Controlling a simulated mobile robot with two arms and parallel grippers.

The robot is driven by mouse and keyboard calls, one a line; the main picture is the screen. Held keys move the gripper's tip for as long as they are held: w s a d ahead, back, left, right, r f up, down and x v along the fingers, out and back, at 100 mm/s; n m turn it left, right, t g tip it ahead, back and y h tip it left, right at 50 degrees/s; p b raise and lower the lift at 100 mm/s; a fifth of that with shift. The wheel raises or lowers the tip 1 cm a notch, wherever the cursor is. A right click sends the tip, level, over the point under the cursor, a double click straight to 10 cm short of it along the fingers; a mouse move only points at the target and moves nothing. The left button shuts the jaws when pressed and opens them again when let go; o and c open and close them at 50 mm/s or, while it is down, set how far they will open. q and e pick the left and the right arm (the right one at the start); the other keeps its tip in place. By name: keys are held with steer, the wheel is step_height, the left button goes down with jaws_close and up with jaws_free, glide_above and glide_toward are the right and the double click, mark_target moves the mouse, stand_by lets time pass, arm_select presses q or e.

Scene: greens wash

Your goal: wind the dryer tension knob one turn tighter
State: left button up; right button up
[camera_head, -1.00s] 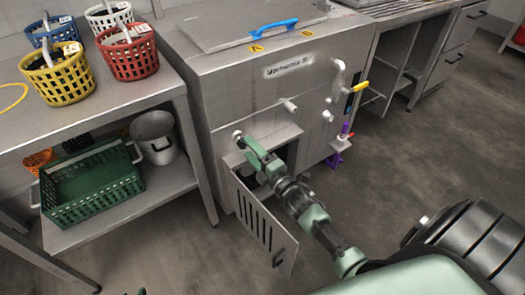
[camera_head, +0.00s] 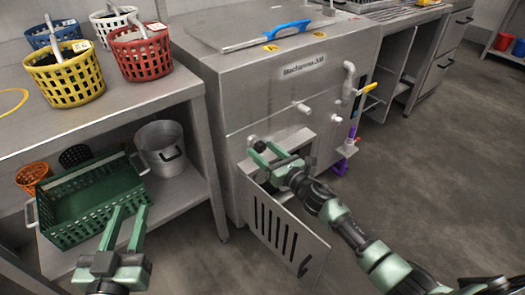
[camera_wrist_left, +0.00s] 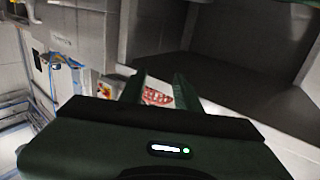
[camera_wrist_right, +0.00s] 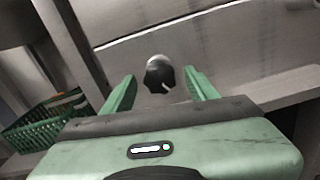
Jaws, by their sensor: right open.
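The dryer tension knob (camera_wrist_right: 159,76) is black with a white mark on a pale collar, on the metal front panel. In the right wrist view it sits ahead of and between the fingertips of my right gripper (camera_wrist_right: 158,84). That gripper is open, and the knob looks clear of both fingers. In the head view my right gripper (camera_head: 268,152) is at the machine front, close to the small dark knob (camera_head: 259,146). My left gripper (camera_head: 127,212) is open and empty in front of the green crate; its fingers (camera_wrist_left: 156,85) also show apart in the left wrist view.
The steel machine (camera_head: 290,95) has a vented door (camera_head: 285,232) hanging open below my right gripper. Pegs and a yellow-handled valve (camera_head: 369,88) stick out to the right. A green crate (camera_head: 95,195) and pot (camera_head: 160,150) stand on the left shelf.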

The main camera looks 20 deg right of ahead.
steer(key=shift+w+a, duration=0.2)
steer(key=shift+w, duration=0.35)
arm_select(q)
steer(key=shift+d+r, duration=0.1)
steer(key=shift+r, duration=0.4)
arm_select(e)
steer(key=shift+c, duration=0.4)
jaws_close()
arm_select(q)
steer(key=shift+f, duration=0.15)
arm_select(e)
steer(key=shift+m, duration=0.4)
